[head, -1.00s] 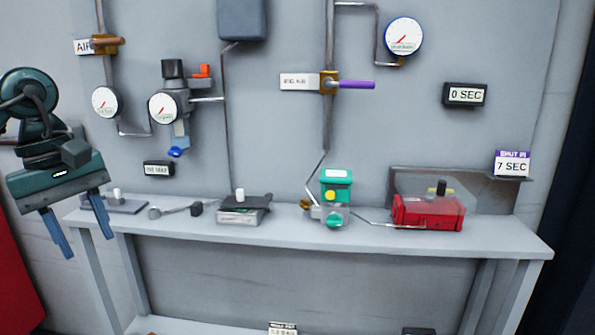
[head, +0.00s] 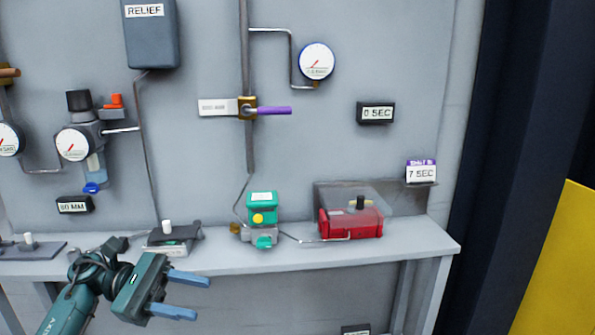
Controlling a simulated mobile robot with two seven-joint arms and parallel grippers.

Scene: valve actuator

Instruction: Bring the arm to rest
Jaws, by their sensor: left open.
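My left gripper (head: 190,296) is at the lower left of the head view, in front of the bench's front edge. Its two blue fingers are apart, point to the right, and hold nothing. My left arm (head: 75,300) comes in from the bottom left. My right gripper is not in view. The green and grey valve actuator (head: 262,215) with a yellow button stands on the bench (head: 345,254), to the right of and beyond the gripper, apart from it. A red box (head: 345,222) with a black knob under a clear cover stands further right.
A black and grey pedal-like device (head: 172,240) with a white knob sits on the bench just behind the gripper. The panel holds a purple-handled valve (head: 273,111), gauges (head: 316,61), a RELIEF box (head: 152,35) and a 0.5 SEC display (head: 376,113). A yellow panel (head: 550,270) stands at right.

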